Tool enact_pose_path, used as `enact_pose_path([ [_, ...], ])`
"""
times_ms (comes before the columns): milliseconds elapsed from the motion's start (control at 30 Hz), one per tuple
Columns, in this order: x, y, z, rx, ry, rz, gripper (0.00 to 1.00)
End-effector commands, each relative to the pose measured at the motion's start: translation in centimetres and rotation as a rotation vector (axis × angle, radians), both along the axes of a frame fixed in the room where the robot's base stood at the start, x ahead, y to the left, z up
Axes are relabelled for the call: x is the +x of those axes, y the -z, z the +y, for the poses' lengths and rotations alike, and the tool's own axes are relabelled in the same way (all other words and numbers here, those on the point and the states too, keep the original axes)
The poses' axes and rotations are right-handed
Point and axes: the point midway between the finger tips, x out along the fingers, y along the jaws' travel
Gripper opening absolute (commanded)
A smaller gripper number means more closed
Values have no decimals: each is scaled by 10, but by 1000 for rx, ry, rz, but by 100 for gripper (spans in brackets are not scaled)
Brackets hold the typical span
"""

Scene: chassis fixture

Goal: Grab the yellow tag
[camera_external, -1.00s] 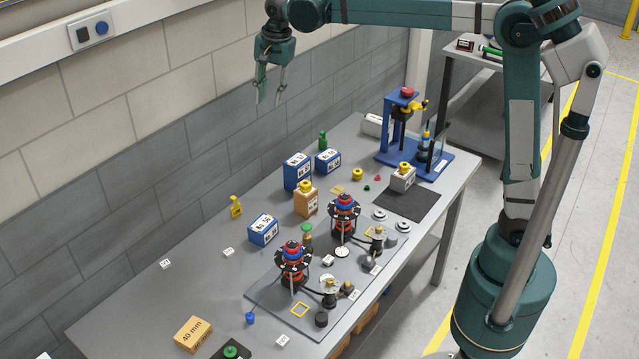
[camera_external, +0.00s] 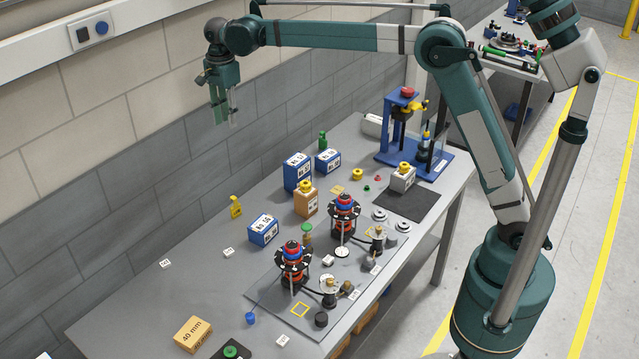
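The yellow tag (camera_external: 236,206) stands at the wall-side edge of the grey table, left of the blue boxes. It is a small upright piece with a narrower top. My gripper (camera_external: 226,123) hangs in the air well above it, in front of the wall, with its fingers pointing down. The fingers are apart and nothing shows between them. The tag is in full view and untouched.
A blue box (camera_external: 264,230) stands right of the tag, with more blue boxes (camera_external: 297,171) farther back. Small white labels (camera_external: 228,252) lie nearby. Two red-and-black assemblies (camera_external: 293,262) stand on a plate. The table left of the tag is mostly clear.

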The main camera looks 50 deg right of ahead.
Motion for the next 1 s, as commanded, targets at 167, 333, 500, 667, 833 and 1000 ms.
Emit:
enact_pose_path([
  [167, 8, 13, 8, -3, 33, 12, 27],
  [333, 7, 42, 7, -2, 32, 11, 27],
  [500, 8, 77, 7, -2, 31, 11, 27],
  [667, 8, 125, 7, -2, 31, 11, 27],
  [833, 8, 194, 7, -3, 31, 10, 27],
  [1000, 8, 262, 7, -3, 31, 10, 27],
])
